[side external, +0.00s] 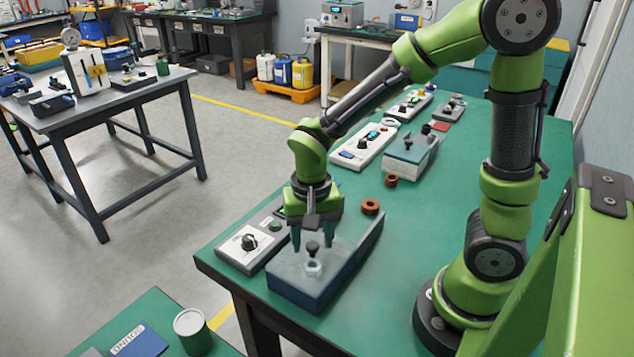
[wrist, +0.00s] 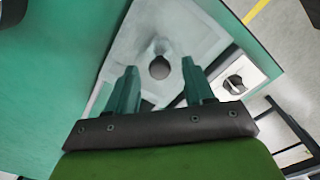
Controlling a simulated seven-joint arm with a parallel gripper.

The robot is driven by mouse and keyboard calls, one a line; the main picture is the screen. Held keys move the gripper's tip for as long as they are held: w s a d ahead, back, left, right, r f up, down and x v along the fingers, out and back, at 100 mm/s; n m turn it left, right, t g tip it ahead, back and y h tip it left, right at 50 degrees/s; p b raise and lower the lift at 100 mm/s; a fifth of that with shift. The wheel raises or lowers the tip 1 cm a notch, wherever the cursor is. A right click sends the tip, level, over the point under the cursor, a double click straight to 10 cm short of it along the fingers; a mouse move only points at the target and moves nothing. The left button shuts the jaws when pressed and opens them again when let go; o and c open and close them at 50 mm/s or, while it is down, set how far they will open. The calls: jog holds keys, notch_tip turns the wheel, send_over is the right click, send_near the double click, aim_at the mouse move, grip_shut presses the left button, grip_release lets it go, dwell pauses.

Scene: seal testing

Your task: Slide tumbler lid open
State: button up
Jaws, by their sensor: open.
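The tumbler is a long blue-grey box near the table's front edge, and its translucent lid (side external: 345,252) covers the top. A dark round knob (side external: 313,248) stands on the lid above a pale fitting. In the wrist view the pale lid (wrist: 190,32) lies below the fingers, with the knob (wrist: 159,68) near the middle. My gripper (side external: 312,244) points down over the lid, open and empty. Its two teal fingers (wrist: 160,66) appear on either side of the knob in both views, with gaps showing. I cannot tell the exact height of the fingertips relative to the knob.
A control panel with a black dial (side external: 249,242) sits directly left of the box. A brown ring (side external: 370,206) lies behind it. Another lidded box (side external: 411,150) and more panels stand farther back.

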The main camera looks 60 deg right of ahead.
jog(key=shift+f, duration=0.3)
grip_shut()
jog(key=d, duration=1.3)
jog(key=shift+d, duration=0.35)
grip_release()
